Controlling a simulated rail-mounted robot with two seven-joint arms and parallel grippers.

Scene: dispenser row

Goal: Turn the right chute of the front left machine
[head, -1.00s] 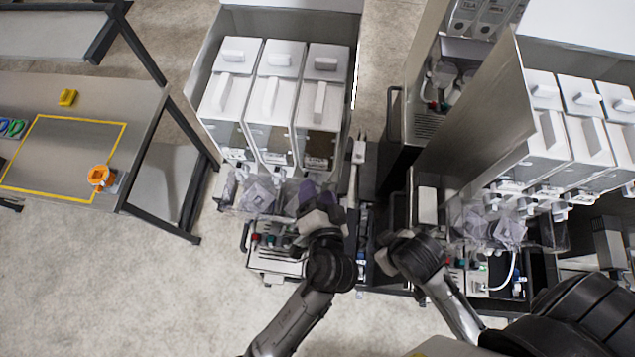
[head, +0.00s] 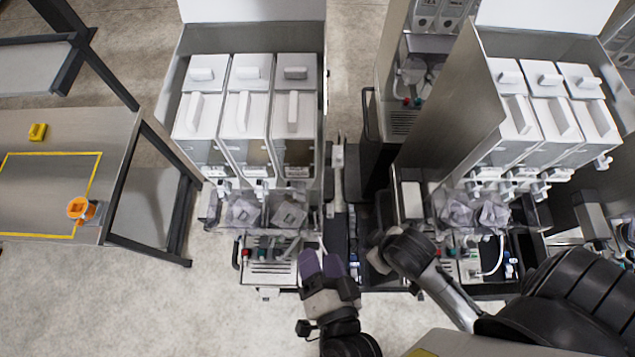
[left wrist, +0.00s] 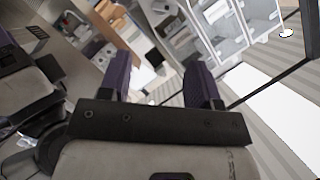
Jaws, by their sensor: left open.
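The front left machine (head: 248,105) stands left of centre in the head view, with three white hoppers. Under their white spouts, two grey translucent chutes sit side by side. The right chute (head: 289,214) shows uncovered beside the left chute (head: 241,213). My left gripper (head: 322,264), with purple fingers, is below and right of the right chute, apart from it. In the left wrist view its two fingers (left wrist: 160,82) are spread with nothing between them. My right gripper (head: 379,252) is right of the left one; its fingers are not clear.
A second machine (head: 550,120) with hoppers and chutes stands at the right. A narrow dark gap (head: 347,200) lies between the machines. A table (head: 105,160) with an orange item (head: 80,208) is at the left. Bare floor is open at the lower left.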

